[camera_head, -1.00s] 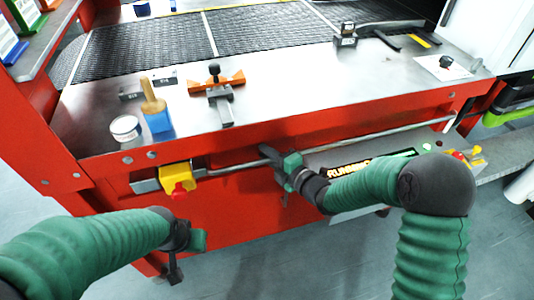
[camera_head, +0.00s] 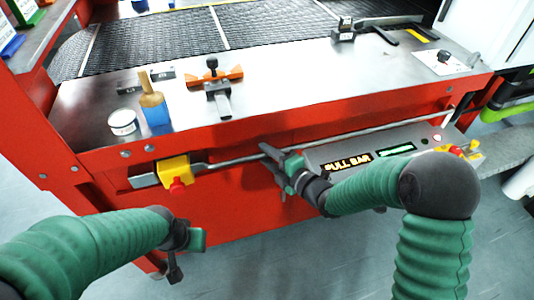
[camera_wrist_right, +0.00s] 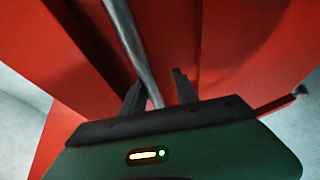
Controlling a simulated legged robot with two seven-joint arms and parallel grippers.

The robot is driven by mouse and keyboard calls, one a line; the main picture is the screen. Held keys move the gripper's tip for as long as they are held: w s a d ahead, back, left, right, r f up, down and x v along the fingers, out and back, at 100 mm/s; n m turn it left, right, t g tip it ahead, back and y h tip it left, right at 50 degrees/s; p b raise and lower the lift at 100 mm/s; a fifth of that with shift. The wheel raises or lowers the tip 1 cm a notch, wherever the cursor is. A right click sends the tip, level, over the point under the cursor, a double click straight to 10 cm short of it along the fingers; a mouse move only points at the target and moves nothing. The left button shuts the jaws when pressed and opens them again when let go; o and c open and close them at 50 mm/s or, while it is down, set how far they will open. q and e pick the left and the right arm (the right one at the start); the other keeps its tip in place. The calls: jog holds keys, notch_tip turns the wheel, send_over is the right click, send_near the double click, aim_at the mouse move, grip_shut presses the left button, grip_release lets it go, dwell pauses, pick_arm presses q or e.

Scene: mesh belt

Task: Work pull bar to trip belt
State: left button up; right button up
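The pull bar (camera_head: 370,133) is a long grey metal rod along the front of the red machine frame. Its left end meets a yellow block (camera_head: 174,171) with a red knob. My right gripper (camera_head: 272,157) is at the bar, left of its middle. In the right wrist view the bar (camera_wrist_right: 130,38) runs between the two fingers of that gripper (camera_wrist_right: 160,92), with a visible gap to the right finger. A control panel (camera_head: 330,150) below the bar shows "PULL BAR" in amber. My left gripper (camera_head: 173,272) hangs below the yellow block, apart from it; its finger opening is unclear.
The mesh belt (camera_head: 170,40) lies behind the steel ledge (camera_head: 300,92). On the ledge are a white tub (camera_head: 123,122), a blue-ended brush (camera_head: 154,108) and an orange clamp-like tool (camera_head: 218,78). Floor shows below the frame.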

jog(key=shift+d+r, duration=0.1)
jog(key=shift+r, duration=0.05)
jog(key=shift+s+d+r, duration=0.1)
jog(key=shift+s+d, duration=0.1)
jog(key=p+v, duration=0.3)
jog(key=v, duration=1.3)
